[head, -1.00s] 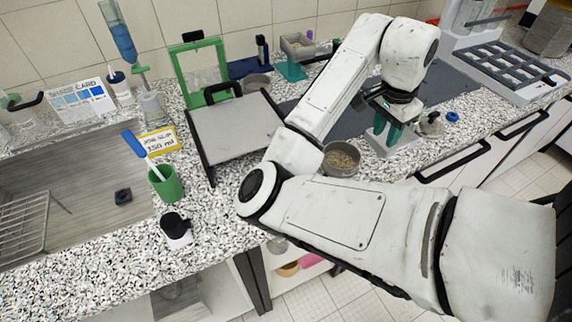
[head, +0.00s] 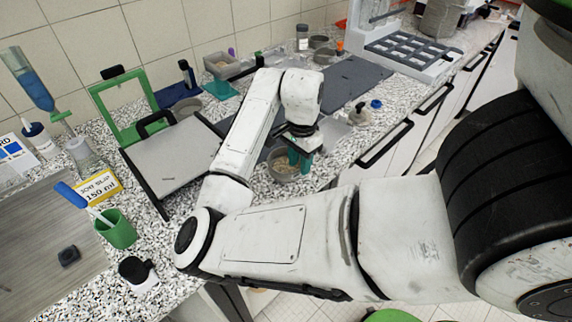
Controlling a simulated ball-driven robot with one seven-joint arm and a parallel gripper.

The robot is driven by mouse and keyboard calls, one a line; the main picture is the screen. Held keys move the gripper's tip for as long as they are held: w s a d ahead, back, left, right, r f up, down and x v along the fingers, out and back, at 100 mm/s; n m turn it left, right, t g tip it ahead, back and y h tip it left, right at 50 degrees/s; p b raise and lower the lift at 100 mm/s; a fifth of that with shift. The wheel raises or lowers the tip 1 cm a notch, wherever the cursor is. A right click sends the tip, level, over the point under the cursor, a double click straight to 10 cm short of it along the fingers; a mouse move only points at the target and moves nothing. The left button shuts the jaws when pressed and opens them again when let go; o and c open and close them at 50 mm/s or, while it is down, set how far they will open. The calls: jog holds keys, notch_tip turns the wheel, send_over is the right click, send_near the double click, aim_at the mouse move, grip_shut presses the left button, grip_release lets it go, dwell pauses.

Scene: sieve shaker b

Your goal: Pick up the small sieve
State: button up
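My gripper (head: 299,157) points down over the counter with its two teal fingers apart. Its fingertips are at the back right rim of a round metal pan (head: 282,172) holding pale grains, partly in front of it. I cannot tell whether they touch the rim. This pan looks like a small sieve, but its base is not visible. I cannot tell which of these are sieves.
A grey board with a black handle (head: 172,160) stands left of my arm. A green frame (head: 122,112), a green cup (head: 117,232) and a yellow card (head: 99,187) are also at left. A dark mat (head: 352,80) and a grey rack (head: 408,50) lie at the back right.

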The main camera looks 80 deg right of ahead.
jog(key=shift+f, duration=1)
grip_shut()
